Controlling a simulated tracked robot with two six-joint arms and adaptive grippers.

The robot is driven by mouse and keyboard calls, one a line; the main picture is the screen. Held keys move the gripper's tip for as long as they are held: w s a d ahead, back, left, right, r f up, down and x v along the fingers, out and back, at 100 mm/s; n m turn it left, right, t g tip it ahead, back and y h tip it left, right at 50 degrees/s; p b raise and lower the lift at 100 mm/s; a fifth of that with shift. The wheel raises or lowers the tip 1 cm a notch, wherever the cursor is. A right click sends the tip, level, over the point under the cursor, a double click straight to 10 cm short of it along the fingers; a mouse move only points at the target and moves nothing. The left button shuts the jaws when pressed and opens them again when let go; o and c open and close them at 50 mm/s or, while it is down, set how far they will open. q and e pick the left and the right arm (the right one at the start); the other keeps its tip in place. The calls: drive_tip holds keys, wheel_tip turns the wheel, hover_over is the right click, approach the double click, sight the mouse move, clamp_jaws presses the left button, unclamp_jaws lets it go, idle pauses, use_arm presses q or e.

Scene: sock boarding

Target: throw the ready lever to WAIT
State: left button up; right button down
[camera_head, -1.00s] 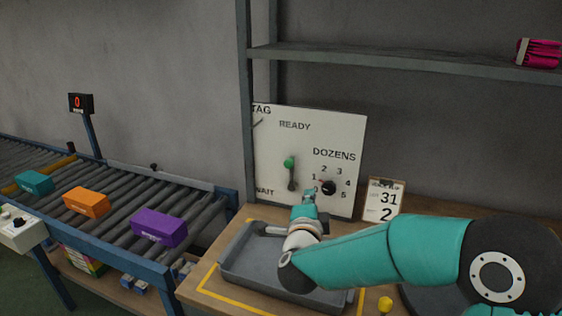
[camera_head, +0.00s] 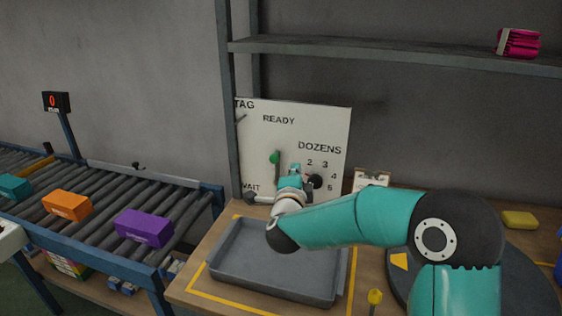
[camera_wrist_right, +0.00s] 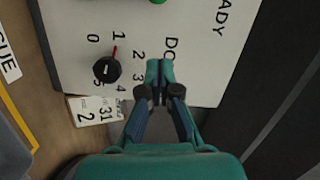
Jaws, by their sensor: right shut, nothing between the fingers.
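The white panel (camera_head: 255,130) stands upright at the back of the table, with READY printed high and WAIT low. Its lever has a green knob (camera_head: 274,157) and points up, toward READY. The knob's edge also shows at the top of the right wrist view (camera_wrist_right: 159,1). My right gripper (camera_head: 295,168) is in front of the panel, right of the lever and just left of the black dial (camera_head: 314,181). In the right wrist view its fingers (camera_wrist_right: 160,66) are shut and empty, apart from the knob. The lever's lower end is partly hidden. My left gripper is out of view.
The black dial (camera_wrist_right: 107,70) with a red pointer is close beside my right fingers. A grey tray (camera_head: 222,262) lies below the panel. A number card (camera_head: 371,177) stands right of it. A roller conveyor (camera_head: 95,195) with boxes is at left. A shelf (camera_head: 400,52) runs above.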

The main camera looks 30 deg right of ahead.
drive_tip(key=w+p, duration=0.1)
drive_tip(key=w, duration=0.5)
drive_tip(key=shift+w+d+f+p, duration=0.15)
drive_tip(key=shift+d+f+p, duration=0.05)
drive_tip(key=shift+f+p, duration=0.2)
